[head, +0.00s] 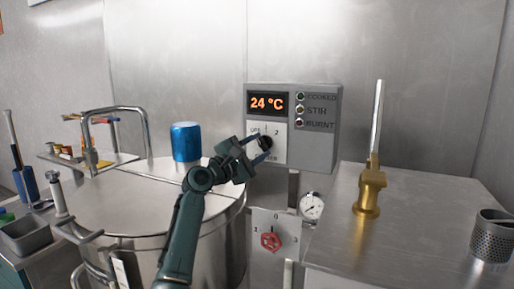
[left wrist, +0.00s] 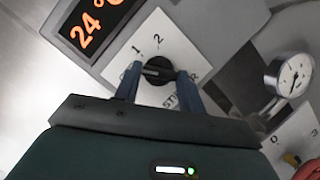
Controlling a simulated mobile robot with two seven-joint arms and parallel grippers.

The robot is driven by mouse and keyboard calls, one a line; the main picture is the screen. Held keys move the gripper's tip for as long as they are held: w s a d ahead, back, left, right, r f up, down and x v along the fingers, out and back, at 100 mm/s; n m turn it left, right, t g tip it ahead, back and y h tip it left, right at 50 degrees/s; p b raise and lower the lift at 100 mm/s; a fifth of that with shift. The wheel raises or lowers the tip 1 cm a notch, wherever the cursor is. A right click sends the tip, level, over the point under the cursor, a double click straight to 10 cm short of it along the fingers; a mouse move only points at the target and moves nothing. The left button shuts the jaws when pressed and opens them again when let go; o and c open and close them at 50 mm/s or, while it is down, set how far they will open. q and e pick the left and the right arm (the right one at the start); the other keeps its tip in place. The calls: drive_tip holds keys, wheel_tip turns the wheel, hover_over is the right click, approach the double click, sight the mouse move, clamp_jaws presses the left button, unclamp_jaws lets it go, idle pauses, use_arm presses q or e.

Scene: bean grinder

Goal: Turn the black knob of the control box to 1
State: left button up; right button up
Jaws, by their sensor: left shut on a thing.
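The control box (head: 320,150) is a grey box on the back wall, with an orange display reading 24 °C. The black knob (head: 267,143) sits on its white dial plate (head: 280,154), marked OFF, 1 and 2. In the left wrist view the black knob (left wrist: 160,68) has a pale pointer mark facing left, towards the partly hidden OFF label, below the 1. My left gripper (head: 259,149) is shut on the knob, one finger on each side. The fingers cover part of the plate's lettering. My right gripper is not in view.
A large steel kettle (head: 140,205) with a blue cylinder (head: 186,142) on its lid stands left. Below the box are a red valve knob (head: 270,241) and a gauge (head: 312,205).

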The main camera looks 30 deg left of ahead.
use_arm(q)
drive_tip(key=m, duration=0.1)
drive_tip(key=m+g+p, duration=0.1)
drive_tip(key=m, duration=0.1)
drive_tip(key=shift+a+r+m, duration=0.1)
drive_tip(key=shift+r+m, duration=0.1)
drive_tip(key=shift+m, duration=0.1)
drive_tip(key=shift+m+g+p, duration=0.7)
drive_tip(key=shift+m+p, duration=0.25)
drive_tip(key=shift+m, duration=0.35)
drive_tip(key=o, duration=1)
drive_tip(key=shift+s, duration=0.1)
drive_tip(key=b+v, duration=0.2)
drive_tip(key=v, duration=1.1)
drive_tip(key=shift+a+b, duration=0.1)
drive_tip(key=shift+b, duration=0.25)
